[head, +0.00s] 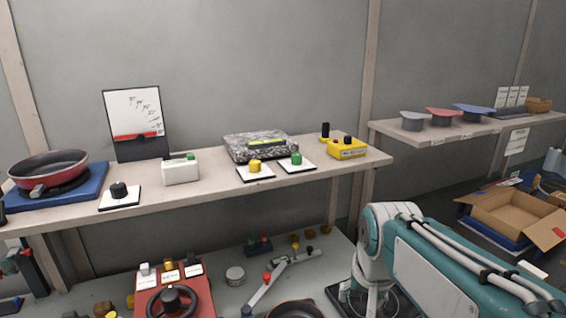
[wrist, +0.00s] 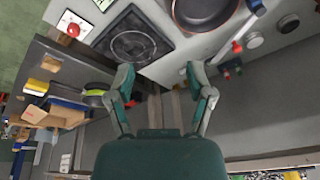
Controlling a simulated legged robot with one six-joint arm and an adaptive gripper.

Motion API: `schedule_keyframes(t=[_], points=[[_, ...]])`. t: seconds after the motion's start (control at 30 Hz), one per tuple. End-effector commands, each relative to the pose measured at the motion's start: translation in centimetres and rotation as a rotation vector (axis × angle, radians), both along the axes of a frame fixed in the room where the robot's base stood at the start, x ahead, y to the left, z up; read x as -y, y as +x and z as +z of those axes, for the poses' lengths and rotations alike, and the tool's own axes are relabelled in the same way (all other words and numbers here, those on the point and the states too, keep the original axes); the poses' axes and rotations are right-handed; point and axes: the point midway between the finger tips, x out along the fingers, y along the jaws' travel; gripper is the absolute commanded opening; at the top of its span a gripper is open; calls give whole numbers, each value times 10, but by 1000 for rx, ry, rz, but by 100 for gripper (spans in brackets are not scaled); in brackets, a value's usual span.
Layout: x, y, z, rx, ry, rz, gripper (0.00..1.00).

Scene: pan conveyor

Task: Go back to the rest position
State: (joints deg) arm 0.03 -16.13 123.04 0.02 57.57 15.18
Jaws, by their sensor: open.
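My gripper (wrist: 157,78) shows in the wrist view with its two fingers spread apart and nothing between them. Beyond the fingertips in that view are a black square hob plate (wrist: 132,45) and a dark pan (wrist: 203,14) on a light worktop. In the head view my teal and white arm fills the lower right, and my gripper cannot be made out there. The same dark pan (head: 293,309) is cut off by the bottom edge of the head view. A red-rimmed pan (head: 66,161) sits on a blue stand (head: 75,190) on the left shelf.
The shelf (head: 215,187) holds a gauge board (head: 136,118), knobs and a yellow box (head: 346,149). A red box with a handwheel (head: 172,300) stands below it. An open cardboard box (head: 516,213) is at the right. The wall above the shelf is bare.

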Motion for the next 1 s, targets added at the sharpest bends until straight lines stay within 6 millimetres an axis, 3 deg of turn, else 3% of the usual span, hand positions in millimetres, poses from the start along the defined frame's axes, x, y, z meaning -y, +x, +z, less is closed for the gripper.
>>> schedule_keyframes(t=[0.2, 0.4, 0.6, 1.0], points=[[0, -61, 3, 115, -42, 125, 68], [0, -99, -6, 196, -84, 215, 68], [0, -111, -11, 221, -100, 248, 68], [0, -110, -11, 220, -99, 247, 68]])
